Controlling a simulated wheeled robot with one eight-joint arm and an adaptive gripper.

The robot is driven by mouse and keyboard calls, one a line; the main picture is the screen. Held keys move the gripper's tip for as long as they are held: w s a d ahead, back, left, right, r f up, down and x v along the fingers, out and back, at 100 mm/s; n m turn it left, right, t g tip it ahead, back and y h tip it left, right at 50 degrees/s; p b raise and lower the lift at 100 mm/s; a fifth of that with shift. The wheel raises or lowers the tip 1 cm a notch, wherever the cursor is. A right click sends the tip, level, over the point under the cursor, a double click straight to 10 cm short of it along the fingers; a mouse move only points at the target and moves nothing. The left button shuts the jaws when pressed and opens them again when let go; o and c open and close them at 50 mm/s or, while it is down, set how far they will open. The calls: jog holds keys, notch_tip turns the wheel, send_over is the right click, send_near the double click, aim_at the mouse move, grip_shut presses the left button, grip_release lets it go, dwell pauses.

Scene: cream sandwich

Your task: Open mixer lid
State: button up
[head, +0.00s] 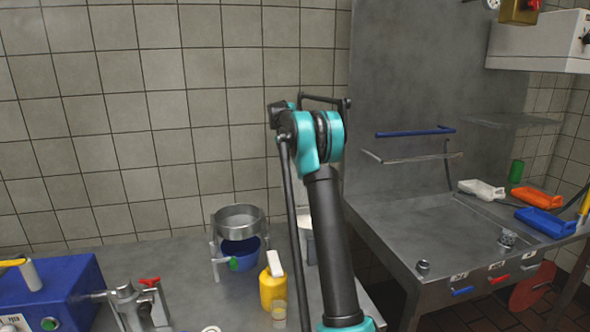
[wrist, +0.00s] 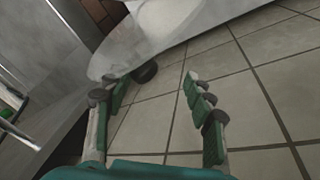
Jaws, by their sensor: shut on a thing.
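In the wrist view my gripper (wrist: 156,80) has its two green and grey fingers in view, one on each side of the picture. A dark round knob (wrist: 144,73) shows between the fingertips, close to the left one. Beside it is a pale, see-through rounded edge (wrist: 105,66) that looks like the mixer lid. The grip appears to be on this lid, though the exact contact is unclear. In the head view my arm stands in front, and the gripper cannot be made out. A whitish container (head: 306,240) is partly hidden behind the arm.
A steel ring stand with a blue bowl (head: 240,250), a yellow bottle (head: 272,288) and a blue machine (head: 62,285) stand on the left bench. A steel counter (head: 450,222) at right holds an orange scoop (head: 537,198) and a blue one (head: 546,223). Tiled wall lies behind.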

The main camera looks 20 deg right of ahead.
jog(key=shift+a+r, duration=0.1)
jog(key=shift+r, duration=0.05)
jog(key=v, duration=1.1)
jog(key=shift+r, duration=0.35)
